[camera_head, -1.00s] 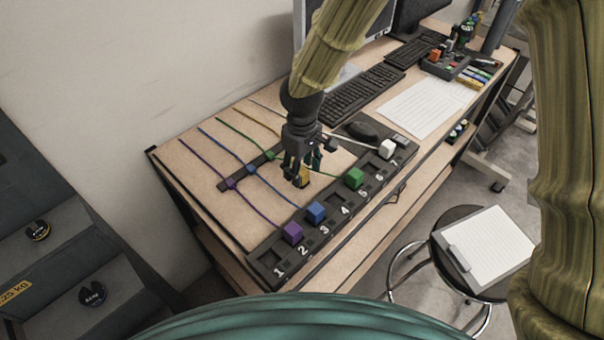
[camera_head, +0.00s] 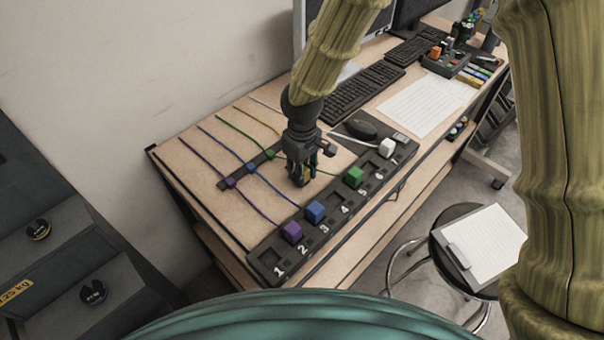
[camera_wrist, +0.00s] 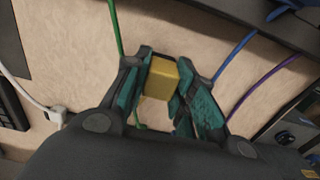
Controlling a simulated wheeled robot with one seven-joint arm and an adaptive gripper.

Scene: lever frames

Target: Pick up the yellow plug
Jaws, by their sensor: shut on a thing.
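The yellow plug (camera_wrist: 160,80) is a small yellow block between my gripper's (camera_wrist: 162,92) two teal-padded fingers in the wrist view. The fingers are shut on its sides. In the head view my gripper (camera_head: 302,172) points down over the wooden desk, behind the numbered strip. The fingers hide nearly all of the plug there. I cannot tell whether the plug still touches the desk.
A dark numbered socket strip (camera_head: 262,262) runs along the desk's front edge, holding purple (camera_head: 292,231), blue (camera_head: 316,211), green (camera_head: 353,177) and white (camera_head: 387,147) plugs. Colored cables cross the desk (camera_head: 200,195). A mouse (camera_head: 361,130) and keyboard (camera_head: 365,90) lie behind.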

